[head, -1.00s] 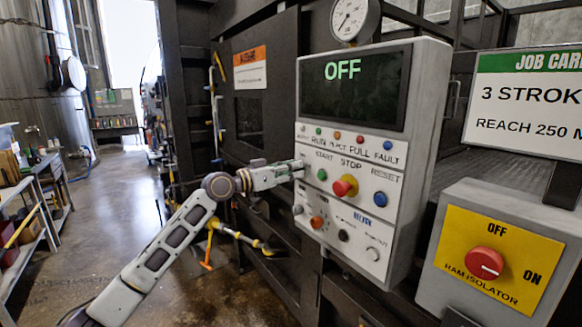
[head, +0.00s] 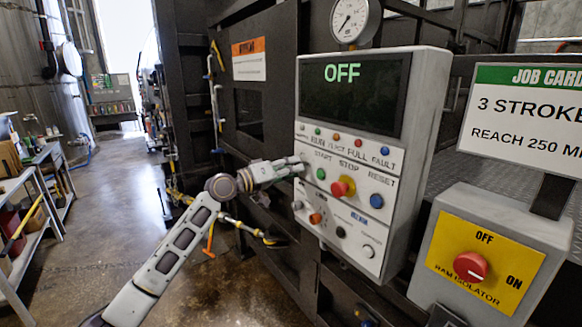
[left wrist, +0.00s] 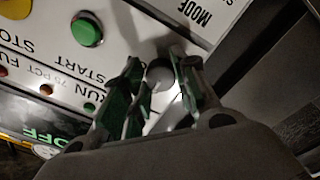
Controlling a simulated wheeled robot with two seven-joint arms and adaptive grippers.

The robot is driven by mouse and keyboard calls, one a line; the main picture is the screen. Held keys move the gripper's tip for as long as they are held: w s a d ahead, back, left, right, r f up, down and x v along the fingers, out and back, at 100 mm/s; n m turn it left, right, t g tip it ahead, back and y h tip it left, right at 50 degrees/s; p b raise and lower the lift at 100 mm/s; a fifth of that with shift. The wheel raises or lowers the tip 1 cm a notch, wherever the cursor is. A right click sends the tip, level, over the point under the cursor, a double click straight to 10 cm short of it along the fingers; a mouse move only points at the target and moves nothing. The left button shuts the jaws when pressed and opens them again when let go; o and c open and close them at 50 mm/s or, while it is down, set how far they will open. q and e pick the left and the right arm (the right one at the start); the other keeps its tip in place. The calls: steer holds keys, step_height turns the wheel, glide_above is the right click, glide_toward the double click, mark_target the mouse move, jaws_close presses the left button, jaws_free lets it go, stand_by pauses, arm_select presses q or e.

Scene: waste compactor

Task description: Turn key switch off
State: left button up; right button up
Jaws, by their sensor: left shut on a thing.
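The control panel (head: 390,215) is a light grey box with a dark screen (head: 352,95) that reads OFF. My left gripper (head: 298,168) reaches the panel's left edge, beside the green START button (head: 320,173). In the left wrist view my left gripper (left wrist: 160,88) is shut on a round grey key switch knob (left wrist: 160,72) between its fingers. The green button (left wrist: 87,30) and the MODE label (left wrist: 194,14) are near it. The knob's pointing direction is hidden by the fingers. My right gripper is not in view.
A red STOP button (head: 342,187) and blue RESET button (head: 376,201) sit right of the gripper. A yellow isolator plate with a red knob (head: 470,267) is at lower right. A gauge (head: 352,18) stands above the panel. Open floor (head: 110,215) lies to the left.

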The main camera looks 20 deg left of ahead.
arm_select(q)
steer(key=o, duration=1)
steer(key=v, duration=1.2)
steer(key=shift+f, duration=0.1)
stand_by(0.4)
stand_by(0.5)
